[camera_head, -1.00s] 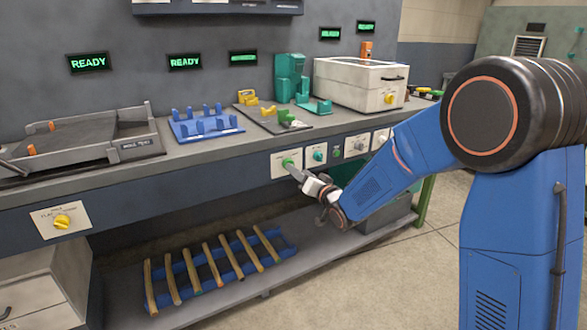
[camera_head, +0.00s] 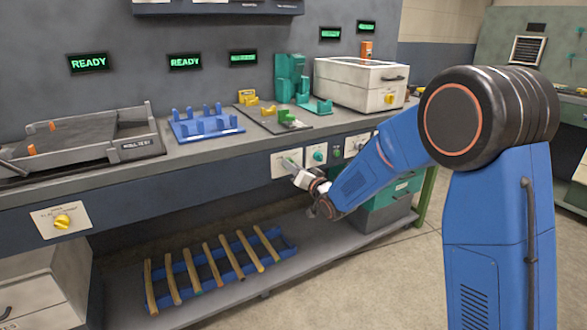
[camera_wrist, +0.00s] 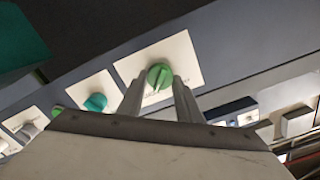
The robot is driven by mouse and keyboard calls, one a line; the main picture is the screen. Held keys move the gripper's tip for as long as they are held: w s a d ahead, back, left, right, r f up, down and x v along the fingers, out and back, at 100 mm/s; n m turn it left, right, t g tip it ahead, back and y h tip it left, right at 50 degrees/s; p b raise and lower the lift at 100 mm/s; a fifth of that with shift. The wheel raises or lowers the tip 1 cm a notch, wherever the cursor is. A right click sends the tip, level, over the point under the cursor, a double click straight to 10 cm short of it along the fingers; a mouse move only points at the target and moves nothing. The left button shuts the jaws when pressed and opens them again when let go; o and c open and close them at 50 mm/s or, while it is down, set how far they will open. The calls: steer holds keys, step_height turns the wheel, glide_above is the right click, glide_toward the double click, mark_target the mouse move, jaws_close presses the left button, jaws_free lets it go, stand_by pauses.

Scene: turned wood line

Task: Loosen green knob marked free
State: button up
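A green knob (camera_wrist: 159,77) with a lighter raised grip sits on a white plate (camera_wrist: 188,58) on the bench front in the wrist view. The print on the plate is too small to read. My gripper (camera_wrist: 159,80) has its two grey fingers apart, one on each side of the knob. A narrow gap shows at the left finger; I cannot tell if the right finger touches. In the head view my gripper (camera_head: 291,164) is at the leftmost plate (camera_head: 279,170) of the row, and its fingers largely hide the knob there.
A teal knob (camera_wrist: 96,102) is on the neighbouring plate, with further knobs beyond it. Above on the bench are a white box (camera_head: 345,85), a blue rack (camera_head: 205,128) and a grey tray (camera_head: 139,145). A lower shelf (camera_head: 222,296) runs underneath.

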steer(key=shift+n, duration=0.4)
steer(key=shift+s+a+f+n, duration=0.1)
steer(key=shift+n, duration=4.15)
steer(key=shift+s+a+n, duration=0.1)
steer(key=shift+n, duration=4.15)
steer(key=o, duration=1.1)
steer(key=shift+c, duration=0.2)
steer(key=v, duration=1.7)
steer(key=shift+d, duration=0.2)
